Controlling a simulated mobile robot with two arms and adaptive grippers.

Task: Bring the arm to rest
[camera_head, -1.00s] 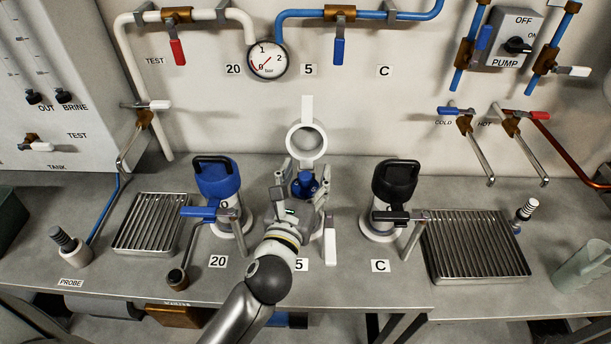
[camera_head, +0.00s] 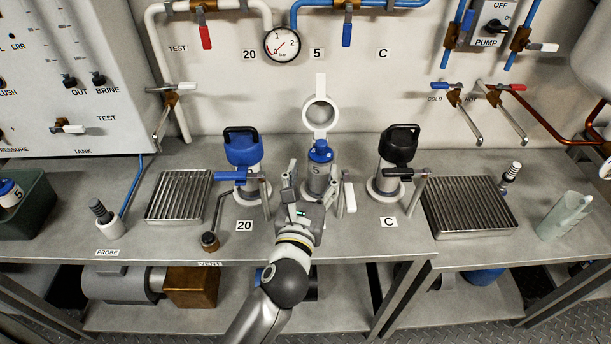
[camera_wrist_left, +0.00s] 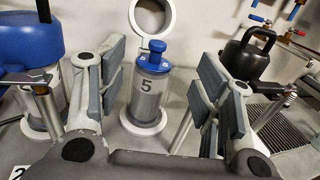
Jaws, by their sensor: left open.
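My left gripper (camera_head: 314,192) is open in front of the middle housing on the bench. In the left wrist view the cartridge (camera_wrist_left: 148,88) shows between and past my two spread fingers, apart from both, on a white round base. A white ring on a post (camera_head: 320,112) rises behind it. My left arm reaches in from the bottom of the head view. My right gripper is not in view.
A blue-topped housing (camera_head: 243,150) stands close left of my gripper, and a black-topped one (camera_head: 397,146) to its right. Lever valves stand beside them. Drip grates (camera_head: 178,196) and (camera_head: 468,207) lie further out. A green bin (camera_head: 30,212) holds another cartridge at far left.

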